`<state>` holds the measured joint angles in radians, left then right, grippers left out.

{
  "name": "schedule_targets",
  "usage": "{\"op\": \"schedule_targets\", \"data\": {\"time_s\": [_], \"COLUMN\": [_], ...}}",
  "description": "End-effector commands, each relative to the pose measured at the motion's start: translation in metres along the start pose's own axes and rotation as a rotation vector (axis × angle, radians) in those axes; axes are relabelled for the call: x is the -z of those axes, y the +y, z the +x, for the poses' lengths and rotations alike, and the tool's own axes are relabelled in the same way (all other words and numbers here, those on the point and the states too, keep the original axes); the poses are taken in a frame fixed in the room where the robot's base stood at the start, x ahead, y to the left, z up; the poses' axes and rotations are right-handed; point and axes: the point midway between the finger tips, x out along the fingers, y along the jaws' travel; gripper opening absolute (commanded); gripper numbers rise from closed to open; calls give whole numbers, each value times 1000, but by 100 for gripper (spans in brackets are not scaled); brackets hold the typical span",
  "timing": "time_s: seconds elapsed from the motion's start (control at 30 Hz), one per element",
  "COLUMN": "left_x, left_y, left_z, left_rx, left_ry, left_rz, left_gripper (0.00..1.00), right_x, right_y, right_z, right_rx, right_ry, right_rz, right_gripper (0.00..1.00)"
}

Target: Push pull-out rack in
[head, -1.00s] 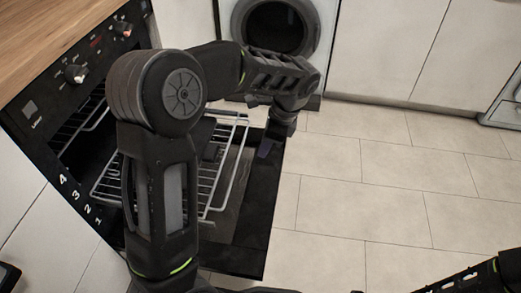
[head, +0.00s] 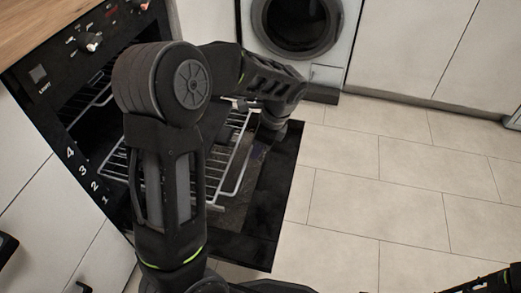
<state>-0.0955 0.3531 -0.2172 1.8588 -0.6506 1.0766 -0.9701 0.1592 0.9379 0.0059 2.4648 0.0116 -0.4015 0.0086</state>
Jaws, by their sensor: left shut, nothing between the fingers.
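The pull-out rack (head: 219,207) is a silver wire rack in the oven (head: 76,113). It sticks out over the open, lowered black oven door (head: 262,222). My left arm crosses in front and hides much of the rack.
A washing machine (head: 297,30) stands at the back. Pale cabinets (head: 410,45) line the back right. A wooden worktop (head: 45,25) lies above the oven. The tiled floor (head: 375,185) to the right of the door is clear.

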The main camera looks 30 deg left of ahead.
Motion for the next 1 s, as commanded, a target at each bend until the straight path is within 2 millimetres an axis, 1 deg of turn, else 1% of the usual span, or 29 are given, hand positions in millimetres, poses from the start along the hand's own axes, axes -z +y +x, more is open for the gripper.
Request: {"op": "schedule_targets", "data": {"time_s": [0.27,0.37,0.47,0.57,0.67,0.87,1.0], "left_x": [-3,-9,-19,-34,-53,-102,-140], "left_y": [0,0,1,1,1,1,2], "left_z": [0,1,4,7,12,26,38], "left_rx": [0,-1,-3,-3,-3,-5,-6], "left_ry": [0,0,-2,-2,-2,-3,-3], "left_rz": [-1,-1,-3,-5,-5,-6,-8], "left_gripper": [0,0,0,0,0,0,0], "right_x": [0,0,0,-1,-1,-2,-4], "right_y": [0,-1,-3,-5,-7,-13,-18], "right_z": [-2,-5,-9,-16,-24,-44,-58], "right_rx": [0,0,0,0,0,0,1], "right_ry": [-1,-2,-4,-6,-10,-19,-28], "right_rz": [0,0,0,-1,-1,-2,-3], "right_gripper": [36,36,36,36,36,36,36]}}
